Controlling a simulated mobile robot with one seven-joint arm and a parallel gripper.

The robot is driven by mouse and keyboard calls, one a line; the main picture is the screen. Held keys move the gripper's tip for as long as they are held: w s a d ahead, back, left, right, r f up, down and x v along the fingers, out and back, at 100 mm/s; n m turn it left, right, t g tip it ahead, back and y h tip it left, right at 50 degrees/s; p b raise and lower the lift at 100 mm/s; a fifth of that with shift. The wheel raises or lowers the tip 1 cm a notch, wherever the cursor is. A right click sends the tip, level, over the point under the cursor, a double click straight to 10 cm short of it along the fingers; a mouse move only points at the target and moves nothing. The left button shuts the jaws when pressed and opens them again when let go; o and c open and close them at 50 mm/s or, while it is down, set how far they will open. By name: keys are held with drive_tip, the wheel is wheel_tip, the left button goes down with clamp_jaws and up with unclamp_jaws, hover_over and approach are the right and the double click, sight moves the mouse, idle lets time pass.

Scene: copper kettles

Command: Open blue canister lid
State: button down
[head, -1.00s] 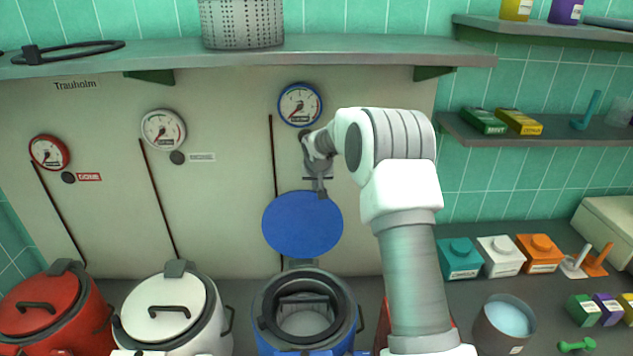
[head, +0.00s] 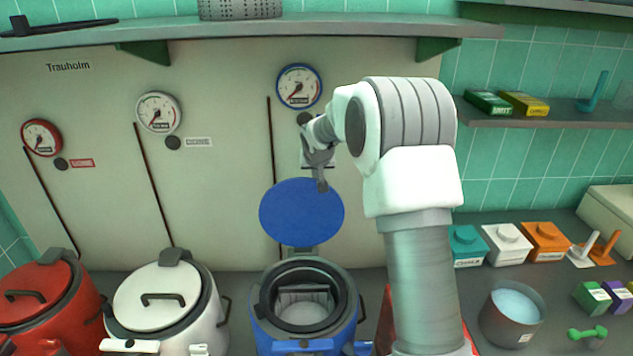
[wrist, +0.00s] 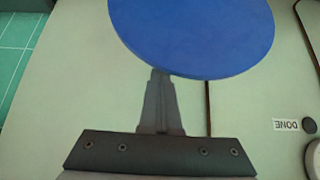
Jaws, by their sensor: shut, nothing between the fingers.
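The blue canister (head: 262,336) stands on the counter at the bottom middle of the head view. Its blue lid (head: 300,212) is raised upright behind the open mouth, leaning toward the back panel. The inside of the canister shows a pale round surface. My gripper (head: 321,186) is shut and empty, in front of the lid's upper right edge in the head view. In the wrist view the blue lid (wrist: 195,30) fills the upper middle, just beyond my shut fingers (wrist: 160,75). Whether the fingertips touch the lid, I cannot tell.
A white canister (head: 160,300) and a red canister (head: 35,300) with closed lids stand to the left. A blue-rimmed gauge (head: 299,87) hangs above. To the right are a grey pot (head: 510,318) and several coloured boxes. A shelf (head: 300,27) runs overhead.

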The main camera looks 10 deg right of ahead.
sight(316, 189)
drive_tip(key=shift+t, duration=0.7)
drive_tip(key=shift+s+a+f+b, duration=0.2)
drive_tip(key=shift+s+b, duration=0.5)
drive_tip(key=shift+b, duration=0.65)
drive_tip(key=shift+s+a+f+b, duration=0.1)
drive_tip(key=shift+s+f+b, duration=0.15)
drive_tip(key=shift+s+b, duration=0.8)
drive_tip(key=shift+s+a+f+b, duration=0.2)
drive_tip(key=shift+s+b, duration=0.1)
drive_tip(key=shift+b, duration=1.4)
drive_tip(key=s+b, duration=0.2)
drive_tip(key=shift+s+a, duration=0.15)
drive_tip(key=shift+s, duration=0.2)
drive_tip(key=shift+r, duration=0.1)
